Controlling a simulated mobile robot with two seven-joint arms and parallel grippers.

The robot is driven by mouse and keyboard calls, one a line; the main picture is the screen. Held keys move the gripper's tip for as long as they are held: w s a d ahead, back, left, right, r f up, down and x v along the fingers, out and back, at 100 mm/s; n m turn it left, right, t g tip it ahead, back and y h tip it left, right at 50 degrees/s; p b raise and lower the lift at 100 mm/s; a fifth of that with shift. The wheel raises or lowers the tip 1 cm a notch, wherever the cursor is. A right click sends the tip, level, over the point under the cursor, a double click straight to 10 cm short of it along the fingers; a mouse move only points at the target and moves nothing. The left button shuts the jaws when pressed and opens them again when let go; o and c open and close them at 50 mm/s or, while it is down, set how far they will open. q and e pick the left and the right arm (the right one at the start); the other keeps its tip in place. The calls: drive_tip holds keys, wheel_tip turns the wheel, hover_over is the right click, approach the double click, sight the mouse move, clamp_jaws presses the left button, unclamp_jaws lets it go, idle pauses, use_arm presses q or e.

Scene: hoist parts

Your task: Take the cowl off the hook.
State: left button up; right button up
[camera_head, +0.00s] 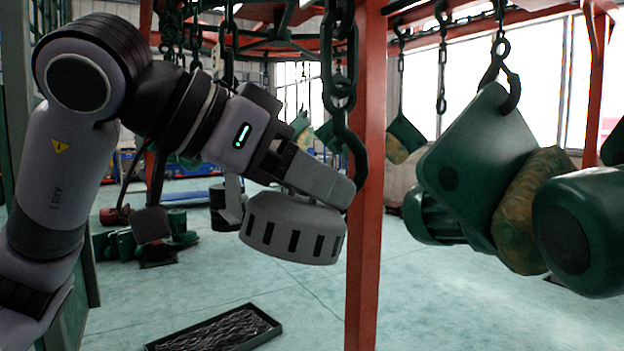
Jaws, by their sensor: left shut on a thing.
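The cowl (292,232) is a grey, round, drum-like cover with dark slots around its side. It hangs slightly tilted in the middle of the view. My left gripper (318,182) comes in from the left and is shut on the cowl's upper part. The fingers hide the top of the cowl. The dark hook (357,158) hangs from a chain (339,60) just right of the fingers, and its lower end passes behind or beside the fingertips. I cannot tell whether the hook still bears the cowl. My right gripper is out of view.
A red post (366,265) stands right behind the hook. Large green motor parts (480,160) hang from another hook on the right. A dark tray of chain (222,332) lies on the floor below. Green and dark parts (150,240) lie at the left. Floor between is clear.

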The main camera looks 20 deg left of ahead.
use_arm(q)
drive_tip(key=shift+s+a, duration=0.1)
drive_tip(key=shift+s, duration=0.05)
drive_tip(key=shift+b+v, duration=0.55)
drive_tip(key=shift+v, duration=0.45)
drive_tip(key=shift+f, duration=0.15)
drive_tip(key=shift+s, duration=0.1)
drive_tip(key=shift+s+a+f, duration=0.15)
drive_tip(key=shift+s+a, duration=0.05)
drive_tip(key=shift+a, duration=0.05)
drive_tip(key=s+a+f+b, duration=0.1)
drive_tip(key=s+a+b, duration=0.2)
drive_tip(key=s+a, duration=0.3)
drive_tip(key=shift+s+a+f+b, duration=0.15)
drive_tip(key=shift+s+f+b, duration=0.2)
drive_tip(key=shift+s, duration=0.75)
